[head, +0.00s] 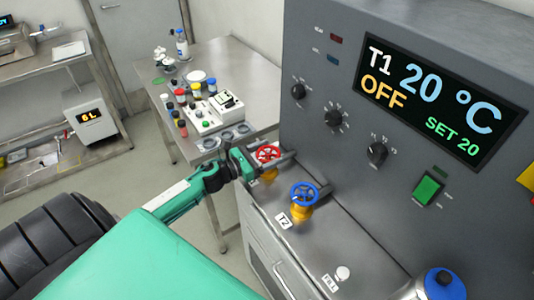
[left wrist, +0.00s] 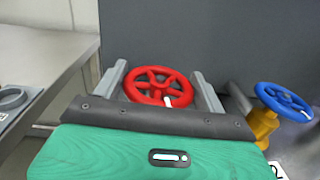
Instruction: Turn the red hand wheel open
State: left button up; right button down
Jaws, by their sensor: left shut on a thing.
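The red hand wheel (head: 268,153) sits on a yellow valve body at the left end of the grey machine's ledge. It also shows in the left wrist view (left wrist: 158,72), with a white mark on its near rim. My left gripper (head: 264,157) reaches in from the left and is shut on the wheel. In the left wrist view its two grey fingers (left wrist: 161,78) lie on either side of the rim. The wheel's valve body is mostly hidden by the gripper. My right gripper is not in view.
A blue hand wheel (head: 305,193) on a yellow valve, beside a T2 label, stands close to the right. The machine's front panel (head: 345,160) rises behind the wheels, with a display reading T1 20 °C OFF. A steel table (head: 222,55) with bottles stands behind.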

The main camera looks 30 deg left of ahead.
aim_at(268, 154)
pick_arm(q)
jog(key=n+y, duration=0.2)
jog(key=y, duration=0.1)
jog(key=n+t+y, duration=0.1)
jog(key=n+y, duration=0.1)
jog(key=y, duration=0.1)
jog(key=n+y, duration=0.2)
jog(key=y, duration=0.1)
jog(key=shift+d+t+y+p, duration=0.2)
jog(key=shift+t+y+p, duration=0.1)
jog(key=shift+t+p, duration=0.1)
jog(key=n+g+y, duration=0.1)
jog(key=n+y, duration=0.2)
jog(key=y, duration=0.1)
jog(key=n+g+y, duration=0.2)
jog(key=n+y, duration=0.1)
jog(key=y, duration=0.1)
jog(key=shift+y, duration=0.4)
jog(key=shift+n+g, duration=0.3)
jog(key=o, duration=1)
notch_tip(268, 154, up, 20)
